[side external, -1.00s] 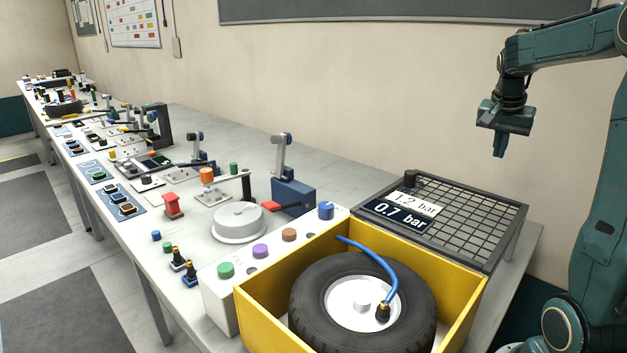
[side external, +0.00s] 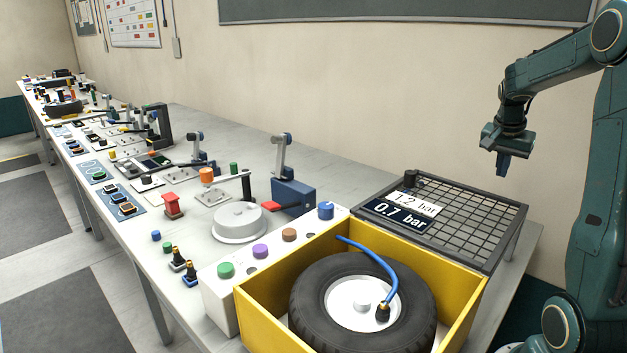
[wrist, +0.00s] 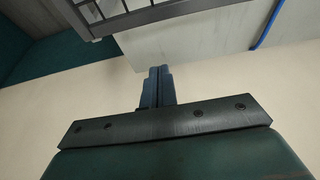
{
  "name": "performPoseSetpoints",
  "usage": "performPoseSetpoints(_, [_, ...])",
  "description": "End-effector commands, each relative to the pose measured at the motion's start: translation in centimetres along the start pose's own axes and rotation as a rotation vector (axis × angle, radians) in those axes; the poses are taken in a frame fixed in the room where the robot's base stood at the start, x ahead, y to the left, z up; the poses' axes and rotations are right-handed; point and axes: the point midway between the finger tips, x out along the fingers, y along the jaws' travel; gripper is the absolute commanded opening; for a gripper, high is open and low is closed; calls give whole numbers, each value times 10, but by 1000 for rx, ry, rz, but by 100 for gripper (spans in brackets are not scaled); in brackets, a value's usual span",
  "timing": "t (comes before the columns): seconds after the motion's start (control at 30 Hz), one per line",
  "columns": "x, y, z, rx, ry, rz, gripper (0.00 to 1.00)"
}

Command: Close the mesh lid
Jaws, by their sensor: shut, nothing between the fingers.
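The mesh lid (side external: 470,219) is a dark grey framed grid. It lies open, roughly level, behind the yellow box (side external: 278,302), with a dark knob (side external: 410,179) near its far left corner. Part of its frame shows at the top of the wrist view (wrist: 150,14). The box is uncovered and holds a black tyre (side external: 310,300) with a pale hub; a blue hose (side external: 375,258) runs to its valve. My gripper (side external: 502,172) is shut and empty, in the air above the lid's far right side and apart from it. Its closed fingers show in the wrist view (wrist: 158,72).
Two pressure labels (side external: 400,216) read 1.2 bar and 0.7 bar by the lid's left edge. A white panel with coloured buttons (side external: 260,251) stands left of the box. A blue-based toggle clamp (side external: 293,195) stands farther back. The air around my gripper is clear.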

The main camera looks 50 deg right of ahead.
Motion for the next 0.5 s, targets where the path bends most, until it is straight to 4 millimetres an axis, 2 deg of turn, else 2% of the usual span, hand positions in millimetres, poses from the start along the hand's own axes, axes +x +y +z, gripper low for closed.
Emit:
performPoseSetpoints(0.1, [18, 1, 1, 0, -3, 2, 0])
performPoseSetpoints(0.33, [44, 0, 1, 0, -2, 0, 0])
performPoseSetpoints(0.5, [36, 0, 17, -2, 0, -1, 0])
